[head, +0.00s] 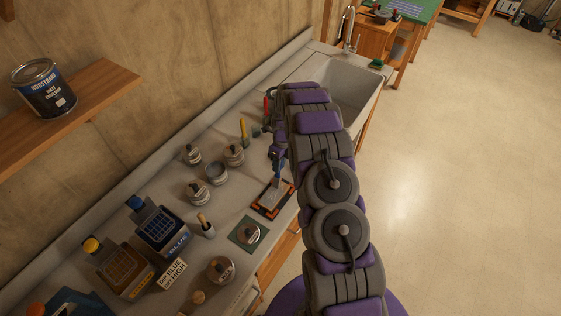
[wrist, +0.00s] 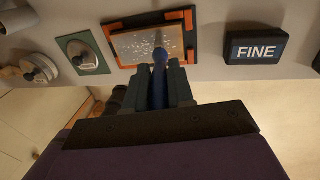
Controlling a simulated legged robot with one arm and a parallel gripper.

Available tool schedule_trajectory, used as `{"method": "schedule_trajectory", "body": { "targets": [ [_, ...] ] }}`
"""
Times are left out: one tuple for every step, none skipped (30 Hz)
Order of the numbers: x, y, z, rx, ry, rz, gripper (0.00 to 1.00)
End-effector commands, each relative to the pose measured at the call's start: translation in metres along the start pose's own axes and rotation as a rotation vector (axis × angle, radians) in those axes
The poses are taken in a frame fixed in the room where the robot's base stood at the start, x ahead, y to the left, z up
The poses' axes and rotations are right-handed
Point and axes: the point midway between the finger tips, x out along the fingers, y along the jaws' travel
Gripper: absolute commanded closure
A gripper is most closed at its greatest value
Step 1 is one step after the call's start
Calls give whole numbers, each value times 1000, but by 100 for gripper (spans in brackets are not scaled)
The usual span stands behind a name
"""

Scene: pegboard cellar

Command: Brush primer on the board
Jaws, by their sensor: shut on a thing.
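My gripper (wrist: 160,88) is shut on a blue-handled brush (wrist: 159,72), which also shows in the head view (head: 279,169). The brush points down at the board (wrist: 133,44), and its tip appears to touch or hover just over it. The board is tan with scattered white specks in the wrist view. It looks pale in the head view (head: 269,202). It lies in a dark holder with orange corner pieces (wrist: 114,28) near the counter's front edge. The bristles are small and partly blurred. I cannot tell which jar holds primer.
A black block marked FINE (wrist: 257,47) lies right of the board in the wrist view. A lidded tin on a green mat (wrist: 82,53) is to its left. A sink (head: 345,88) lies beyond.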

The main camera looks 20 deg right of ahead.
Motion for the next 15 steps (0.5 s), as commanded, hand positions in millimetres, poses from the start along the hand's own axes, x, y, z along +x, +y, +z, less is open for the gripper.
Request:
{"method": "schedule_trajectory", "body": {
  "targets": [
    [0,2,0,0,1,1,100],
    [0,4,0,0,1,2,100],
    [0,6,0,-1,1,2,100],
    [0,8,0,-1,2,2,100],
    [0,9,0,-1,1,2,100],
    [0,11,0,0,1,1,100],
    [0,13,0,0,0,0,100],
    [0,14,0,0,-1,0,100],
    [0,14,0,0,-2,-1,100],
    [0,15,0,0,-2,-2,100],
    [0,15,0,0,-2,-2,100],
    [0,16,0,0,-2,-2,100],
    [1,17,0,0,-2,-2,100],
    [1,18,1,0,-3,-3,100],
    [1,21,0,0,-2,-3,100]
  ]
}}
